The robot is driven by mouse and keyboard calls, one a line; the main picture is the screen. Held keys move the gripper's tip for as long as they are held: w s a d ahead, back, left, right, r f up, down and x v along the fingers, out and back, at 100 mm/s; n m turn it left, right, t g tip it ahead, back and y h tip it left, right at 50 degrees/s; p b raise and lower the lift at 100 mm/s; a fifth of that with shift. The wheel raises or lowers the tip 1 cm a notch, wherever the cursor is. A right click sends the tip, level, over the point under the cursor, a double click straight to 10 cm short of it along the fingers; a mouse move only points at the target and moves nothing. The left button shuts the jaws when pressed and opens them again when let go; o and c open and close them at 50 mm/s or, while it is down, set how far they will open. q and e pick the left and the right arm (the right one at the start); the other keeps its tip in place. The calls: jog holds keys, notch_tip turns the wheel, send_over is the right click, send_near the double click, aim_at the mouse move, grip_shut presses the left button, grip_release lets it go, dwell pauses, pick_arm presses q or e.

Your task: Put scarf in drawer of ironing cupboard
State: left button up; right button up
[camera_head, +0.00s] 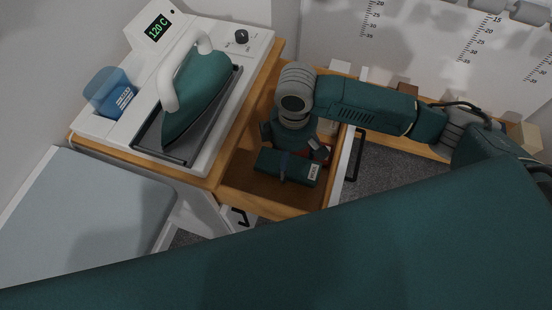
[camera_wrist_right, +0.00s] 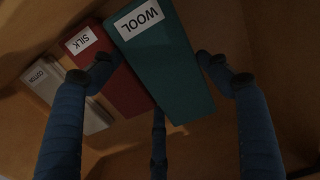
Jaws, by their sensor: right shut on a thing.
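A teal, block-shaped folded piece labelled WOOL (camera_head: 300,170), which I take for the scarf, is in the open wooden drawer (camera_head: 258,206) of the ironing cupboard (camera_head: 226,163). In the right wrist view the teal scarf (camera_wrist_right: 162,70) sits between the fingers of my right gripper (camera_wrist_right: 155,62), with a third finger below. My right gripper (camera_head: 292,160) reaches down into the drawer from above and is shut on the scarf. I cannot tell whether the scarf rests on the drawer floor. My left gripper is not in view.
A red piece labelled SILK (camera_wrist_right: 98,70) and a white one labelled COTTON (camera_wrist_right: 62,97) lie beside the scarf. An iron (camera_head: 196,95) and a blue container (camera_head: 110,92) stand on the cupboard top. A grey ironing board (camera_head: 85,205) is at left.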

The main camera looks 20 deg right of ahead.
aim_at(276, 156)
notch_tip(276, 156, down, 2)
jog(key=shift+f, duration=0.15)
jog(key=shift+w+a+f, duration=0.1)
jog(key=shift+a+f, duration=0.05)
jog(key=w+a, duration=0.2)
jog(key=a, duration=0.1)
jog(key=shift+w+a+p, duration=0.1)
jog(key=shift+a+p, duration=0.1)
jog(key=shift+p, duration=0.1)
jog(key=shift+d+f, duration=0.1)
jog(key=shift+f, duration=0.5)
jog(key=shift+d, duration=0.1)
jog(key=o, duration=0.9)
jog(key=shift+f, duration=0.15)
jog(key=shift+o, duration=0.2)
